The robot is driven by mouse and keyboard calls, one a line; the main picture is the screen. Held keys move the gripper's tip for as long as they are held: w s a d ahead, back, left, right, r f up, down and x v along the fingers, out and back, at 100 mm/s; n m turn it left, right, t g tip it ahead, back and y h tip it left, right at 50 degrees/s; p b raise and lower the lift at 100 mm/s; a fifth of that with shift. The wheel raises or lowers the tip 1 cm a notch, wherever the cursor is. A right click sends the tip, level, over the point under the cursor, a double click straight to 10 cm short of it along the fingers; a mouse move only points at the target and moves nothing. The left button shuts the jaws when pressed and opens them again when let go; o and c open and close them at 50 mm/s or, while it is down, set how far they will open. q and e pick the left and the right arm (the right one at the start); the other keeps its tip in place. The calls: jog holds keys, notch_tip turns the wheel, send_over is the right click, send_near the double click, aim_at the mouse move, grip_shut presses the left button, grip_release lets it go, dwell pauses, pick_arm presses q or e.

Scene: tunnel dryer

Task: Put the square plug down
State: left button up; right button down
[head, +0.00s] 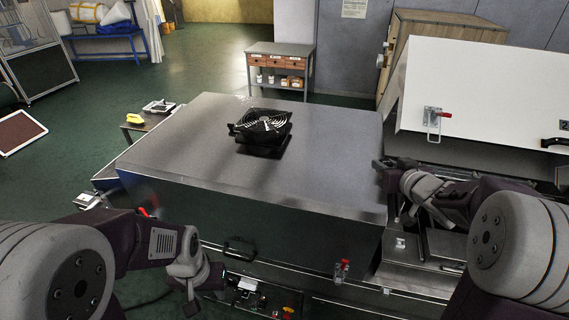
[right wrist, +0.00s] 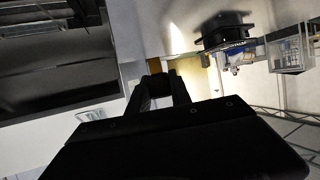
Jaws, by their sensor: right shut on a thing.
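My right gripper (head: 381,166) is held over the right edge of the grey metal housing, near the open bay beside it. In the right wrist view its fingers (right wrist: 158,92) are shut on a small dark block between the tips, which I take for the square plug (right wrist: 157,84). The plug's shape is mostly hidden by the fingers and the dark gripper body, and in the head view I cannot make it out. My left gripper (head: 190,303) is low in front of the housing, apart from it. Its fingertips are too unclear to tell open from shut.
A black fan (head: 264,128) sits on the flat housing top (head: 330,125). A small side table (head: 135,128) holds a yellow item. A drawer bench (head: 280,62) stands behind. The housing top around the fan is clear.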

jog(key=w+a+f+b, duration=0.2)
jog(key=w+a+f, duration=0.2)
jog(key=a, duration=0.1)
send_over(338, 186)
jog(key=f, duration=0.3)
jog(key=shift+s+d+b, duration=0.1)
jog(key=shift+d+b, duration=0.1)
jog(key=shift+b, duration=0.2)
jog(key=shift+a+f, duration=0.1)
jog(key=shift+a, duration=0.05)
jog(key=shift+f, duration=0.2)
jog(key=f, duration=0.3)
jog(key=shift+w+f+p, duration=0.25)
jog(key=shift+f+p, duration=0.1)
jog(key=shift+f, duration=0.05)
jog(key=shift+s, duration=0.1)
